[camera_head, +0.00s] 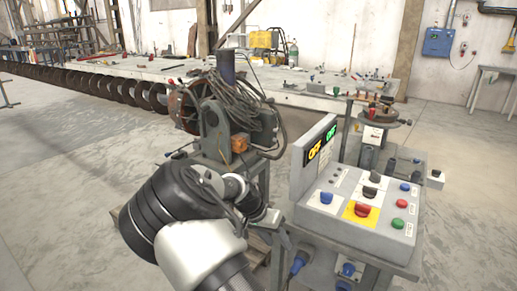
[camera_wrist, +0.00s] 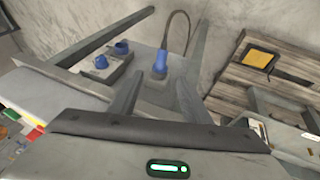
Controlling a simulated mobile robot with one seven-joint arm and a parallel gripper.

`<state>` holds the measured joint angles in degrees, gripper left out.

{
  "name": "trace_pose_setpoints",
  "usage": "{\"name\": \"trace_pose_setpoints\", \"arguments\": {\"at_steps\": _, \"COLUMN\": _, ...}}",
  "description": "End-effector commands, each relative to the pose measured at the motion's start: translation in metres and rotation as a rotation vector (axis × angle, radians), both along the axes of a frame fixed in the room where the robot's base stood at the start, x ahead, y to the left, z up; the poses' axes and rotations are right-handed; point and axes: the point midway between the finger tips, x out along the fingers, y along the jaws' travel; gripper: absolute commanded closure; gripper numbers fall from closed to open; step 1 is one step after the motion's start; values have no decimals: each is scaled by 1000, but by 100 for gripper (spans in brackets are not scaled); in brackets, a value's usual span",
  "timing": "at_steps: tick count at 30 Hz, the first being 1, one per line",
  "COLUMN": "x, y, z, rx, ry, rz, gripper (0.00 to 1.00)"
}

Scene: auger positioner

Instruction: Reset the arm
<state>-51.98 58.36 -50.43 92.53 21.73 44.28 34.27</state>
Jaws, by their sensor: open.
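My gripper (camera_wrist: 158,88) is open in the wrist view, its two grey fingers apart with nothing held between them. In the head view my black and white arm reaches up from the bottom, left of the grey control box (camera_head: 352,222). The hand end is hard to make out there, near the box's left side. In the wrist view a blue plug (camera_wrist: 160,64) with a dark cable shows beyond the fingers, beside two blue sockets or knobs (camera_wrist: 102,61).
The motor unit with cables (camera_head: 235,125) stands close behind my arm. A long auger (camera_head: 100,84) lies along the workbench (camera_head: 215,72). A wooden pallet (camera_wrist: 268,70) lies at the right in the wrist view. The concrete floor at left (camera_head: 70,165) is open.

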Motion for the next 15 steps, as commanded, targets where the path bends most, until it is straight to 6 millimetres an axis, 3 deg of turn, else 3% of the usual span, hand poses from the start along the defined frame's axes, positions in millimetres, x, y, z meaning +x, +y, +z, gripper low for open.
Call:
{"name": "trace_pose_setpoints", "arguments": {"at_steps": 8, "x": -55, "y": -22, "z": 74, "rx": 290, "ry": 74, "rz": -7, "gripper": 56}}
{"name": "trace_pose_setpoints", "arguments": {"at_steps": 15, "x": -117, "y": -30, "z": 158, "rx": 482, "ry": 45, "rz": 134, "gripper": 56}}
